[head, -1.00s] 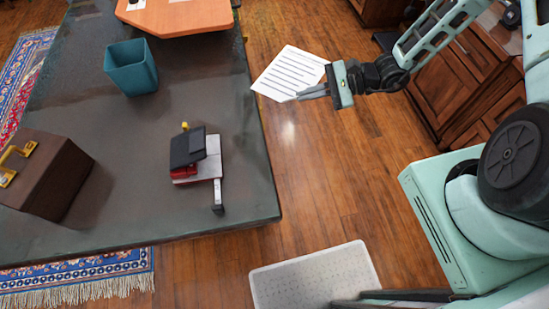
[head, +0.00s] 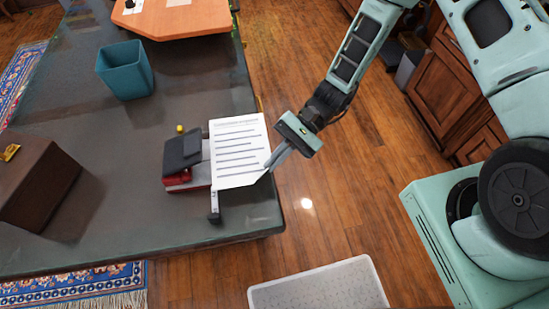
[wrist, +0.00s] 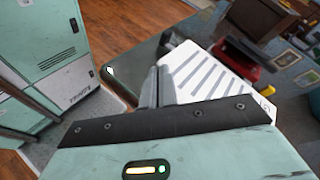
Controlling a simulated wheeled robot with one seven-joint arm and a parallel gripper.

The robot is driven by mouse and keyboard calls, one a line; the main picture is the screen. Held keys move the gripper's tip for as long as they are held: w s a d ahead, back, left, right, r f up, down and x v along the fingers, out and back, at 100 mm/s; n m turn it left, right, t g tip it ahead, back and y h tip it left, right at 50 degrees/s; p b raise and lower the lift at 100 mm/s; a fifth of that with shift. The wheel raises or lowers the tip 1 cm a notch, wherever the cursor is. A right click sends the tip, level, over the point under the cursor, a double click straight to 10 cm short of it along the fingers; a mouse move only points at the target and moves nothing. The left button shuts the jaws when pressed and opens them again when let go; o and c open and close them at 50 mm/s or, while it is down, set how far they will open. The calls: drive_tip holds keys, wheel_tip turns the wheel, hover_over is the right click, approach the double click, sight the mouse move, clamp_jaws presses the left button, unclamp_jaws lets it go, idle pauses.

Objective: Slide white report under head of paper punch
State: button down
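The white report (head: 238,150), a sheet with dark printed lines, is in the head view over the right edge of the dark table. My gripper (head: 271,166) is shut on its lower right edge. The paper punch (head: 184,160) has a dark head, a red body and a pale base with an arm toward the front. The report's left edge lies close beside the head and covers part of the base; whether it touches or is under the head cannot be told. In the wrist view the report (wrist: 205,78) extends from my fingers (wrist: 157,85) toward the punch (wrist: 240,62).
A teal bin (head: 126,70) stands behind the punch on the dark table (head: 120,215). A brown box (head: 38,185) with a yellow handle is at the left. An orange board (head: 180,18) lies at the back. A pale perforated slab (head: 320,288) is in front on the floor.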

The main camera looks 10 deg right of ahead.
sight(244, 171)
drive_tip(key=shift+w+a+f+b, duration=0.15)
drive_tip(key=shift+a+f+b, duration=1.2)
drive_tip(key=shift+f, duration=0.1)
drive_tip(key=shift+w+a, duration=0.15)
drive_tip(key=shift+a, duration=2.1)
drive_tip(key=shift+a, duration=0.1)
drive_tip(key=c, duration=1.6)
unclamp_jaws()
drive_tip(key=b+v, duration=0.3)
drive_tip(key=v, duration=1.4)
drive_tip(key=shift+w+r, duration=0.1)
drive_tip(key=shift+r, duration=0.05)
